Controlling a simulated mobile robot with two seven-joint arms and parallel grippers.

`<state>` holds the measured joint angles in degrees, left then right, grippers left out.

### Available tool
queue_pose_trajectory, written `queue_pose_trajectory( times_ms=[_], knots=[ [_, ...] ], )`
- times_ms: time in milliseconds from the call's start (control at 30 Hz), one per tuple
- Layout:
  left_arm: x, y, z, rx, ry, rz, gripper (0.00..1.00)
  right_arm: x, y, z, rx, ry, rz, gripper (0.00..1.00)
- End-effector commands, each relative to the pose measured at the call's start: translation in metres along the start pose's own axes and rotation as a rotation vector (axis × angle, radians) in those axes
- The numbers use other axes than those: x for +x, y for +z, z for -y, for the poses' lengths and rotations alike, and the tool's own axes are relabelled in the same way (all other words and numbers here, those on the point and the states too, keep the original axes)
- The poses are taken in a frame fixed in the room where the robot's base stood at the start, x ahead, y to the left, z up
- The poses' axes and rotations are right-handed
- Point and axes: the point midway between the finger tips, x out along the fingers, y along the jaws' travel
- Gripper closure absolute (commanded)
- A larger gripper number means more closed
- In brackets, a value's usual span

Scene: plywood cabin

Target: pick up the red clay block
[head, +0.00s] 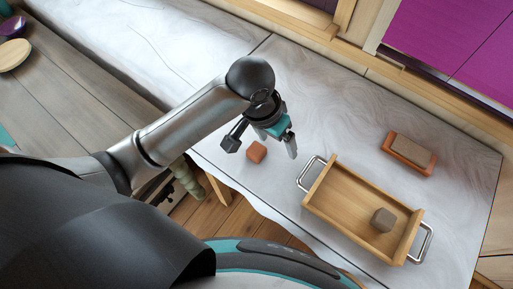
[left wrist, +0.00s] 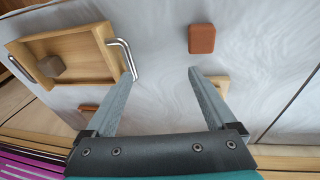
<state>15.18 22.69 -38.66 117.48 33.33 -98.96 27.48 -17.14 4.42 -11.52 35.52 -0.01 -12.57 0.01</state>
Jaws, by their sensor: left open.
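The red clay block (head: 256,152) is a small orange-red cube on the pale marbled counter, left of the wooden tray. In the left wrist view the block (left wrist: 201,38) lies beyond the fingertips, up and to the right, with bare counter around it. My left gripper (head: 262,148) is open and empty above the counter. In the head view its fingers show on either side of the block. In the left wrist view the open fingers (left wrist: 160,74) have only counter between them, and the block is apart from both. My right gripper is not in view.
A wooden tray (head: 343,220) with metal handles holds a brown block (head: 383,219). A brown slab (head: 410,149) sits on an orange-red base (head: 405,163) at the right. A pale wooden piece (left wrist: 220,84) is partly behind a finger.

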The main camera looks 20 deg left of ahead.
Motion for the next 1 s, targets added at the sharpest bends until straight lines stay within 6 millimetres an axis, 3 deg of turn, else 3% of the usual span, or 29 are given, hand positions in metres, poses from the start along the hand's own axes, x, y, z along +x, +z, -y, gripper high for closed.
queue_pose_trajectory(
  times_ms=[233,467,567,800,1000],
  knots=[
    [-0.035,-0.013,0.027,-0.01,-0.117,0.131,0.1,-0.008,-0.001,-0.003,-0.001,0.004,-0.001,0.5],
    [-0.044,-0.012,0.041,-0.035,-0.169,0.183,0.1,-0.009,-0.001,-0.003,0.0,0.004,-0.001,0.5],
    [-0.032,-0.009,0.044,-0.038,-0.171,0.188,0.1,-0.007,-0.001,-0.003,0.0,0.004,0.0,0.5],
    [0.018,0.001,0.052,-0.037,-0.17,0.188,0.1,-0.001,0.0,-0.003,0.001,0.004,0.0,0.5],
    [0.045,0.005,0.057,-0.036,-0.169,0.184,0.1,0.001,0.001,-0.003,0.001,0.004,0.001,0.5]
  ],
)
